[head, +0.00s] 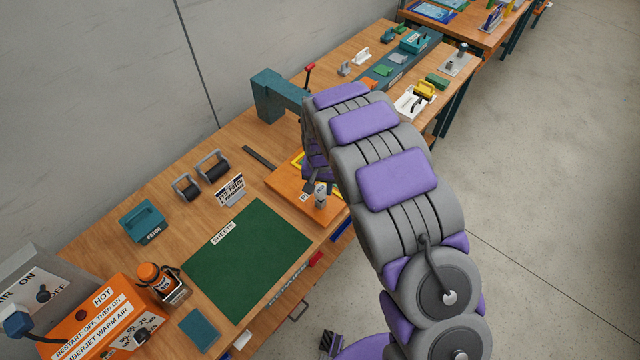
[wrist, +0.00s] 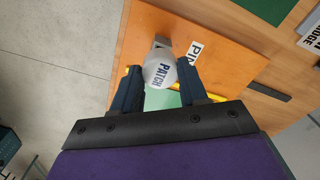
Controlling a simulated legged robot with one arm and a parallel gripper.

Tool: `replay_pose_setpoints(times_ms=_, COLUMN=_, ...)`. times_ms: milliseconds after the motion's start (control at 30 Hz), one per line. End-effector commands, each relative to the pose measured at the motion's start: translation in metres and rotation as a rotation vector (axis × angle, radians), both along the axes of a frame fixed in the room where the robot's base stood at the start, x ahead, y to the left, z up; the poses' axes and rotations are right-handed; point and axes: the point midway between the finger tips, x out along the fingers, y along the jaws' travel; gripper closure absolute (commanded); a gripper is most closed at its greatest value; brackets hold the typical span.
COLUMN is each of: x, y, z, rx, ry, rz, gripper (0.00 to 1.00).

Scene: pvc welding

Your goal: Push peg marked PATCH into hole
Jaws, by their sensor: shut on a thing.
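A pale grey-white round peg marked PATCH (wrist: 160,72) sits between the two dark fingers of my gripper (wrist: 163,76) in the wrist view. My gripper is shut on it. The peg is over or at an orange board (wrist: 215,45) with a white label that begins "PI" (wrist: 194,52). In the head view my gripper (head: 318,188) is at the orange board (head: 285,182), partly hidden by my arm. A small grey cylinder (head: 321,200) shows there, likely the peg. I see no hole; the peg and fingers cover that spot, and contact with the board cannot be told.
A green mat labelled SHEETS (head: 250,255) lies left of the board. A teal post (head: 270,95) rises behind. Bare floor (head: 550,200) is free at right.

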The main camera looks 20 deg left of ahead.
Motion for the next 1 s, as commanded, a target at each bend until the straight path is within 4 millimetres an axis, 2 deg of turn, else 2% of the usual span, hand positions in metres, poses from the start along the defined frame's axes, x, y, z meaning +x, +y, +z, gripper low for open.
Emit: replay_pose_setpoints(times_ms=1000, x=0.0, y=0.0, z=-0.023, rx=0.0, ry=-0.001, rz=0.0, gripper=0.94)
